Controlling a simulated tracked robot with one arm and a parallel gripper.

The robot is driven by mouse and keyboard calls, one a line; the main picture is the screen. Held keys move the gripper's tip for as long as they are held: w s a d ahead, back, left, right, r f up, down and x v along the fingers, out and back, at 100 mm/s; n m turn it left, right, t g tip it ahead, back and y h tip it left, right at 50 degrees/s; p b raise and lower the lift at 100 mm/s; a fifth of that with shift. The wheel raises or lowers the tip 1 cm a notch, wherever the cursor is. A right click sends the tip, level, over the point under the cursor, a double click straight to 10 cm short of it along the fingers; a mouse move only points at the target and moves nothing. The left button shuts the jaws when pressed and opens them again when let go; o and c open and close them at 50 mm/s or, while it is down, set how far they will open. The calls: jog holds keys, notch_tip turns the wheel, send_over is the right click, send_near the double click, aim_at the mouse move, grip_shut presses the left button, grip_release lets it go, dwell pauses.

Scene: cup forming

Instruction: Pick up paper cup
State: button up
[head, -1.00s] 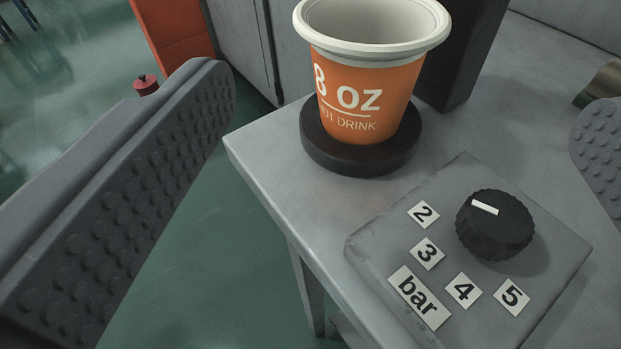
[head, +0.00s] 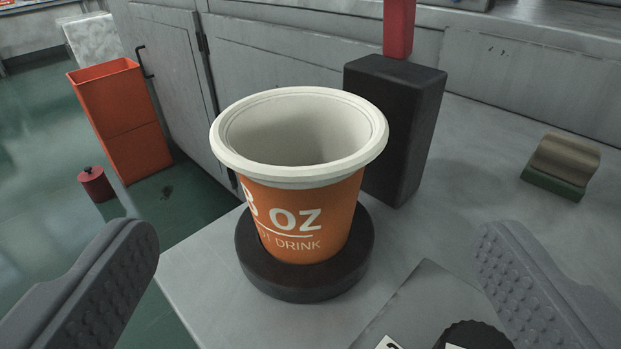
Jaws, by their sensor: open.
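The paper cup (head: 303,218) is orange with a white rim and white lettering that reads "OZ" and "DRINK". It stands upright and looks empty, on a round black base (head: 300,284) on the grey table. My gripper (head: 318,250) is open, with one grey studded finger at the lower left and the other at the lower right. The cup is ahead of the fingers and between them in the picture, touching neither. The cup's far side is hidden.
A black block (head: 398,125) with a red post (head: 399,28) stands close behind the cup. A control panel with a black knob (head: 472,338) is at the bottom. A green and tan block (head: 562,166) lies right. An orange bin (head: 122,120) stands on the floor left.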

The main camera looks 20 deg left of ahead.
send_near(303, 122)
jog(key=shift+w+f+b, duration=0.35)
jog(key=shift+w+b, duration=0.1)
jog(key=shift+w, duration=0.45)
jog(key=shift+a+b+x, duration=0.15)
jog(key=shift+b+x, duration=0.2)
jog(key=shift+x, duration=1)
jog(key=shift+a+b+x, duration=0.1)
jog(key=shift+b+x, duration=0.2)
jog(key=shift+x, duration=1.05)
jog(key=shift+s+r, duration=0.15)
jog(key=shift+r, duration=0.1)
jog(key=c, duration=1.1)
jog(key=b+v, duration=0.1)
jog(key=v, duration=0.4)
jog(key=r+b+v, duration=0.1)
jog(key=b+v, duration=0.1)
jog(key=v, duration=0.4)
jog(key=r+b+v, duration=0.1)
jog(key=b+v, duration=0.1)
jog(key=v, duration=0.3)
jog(key=shift+d+r, duration=0.2)
jog(key=shift+d, duration=0.2)
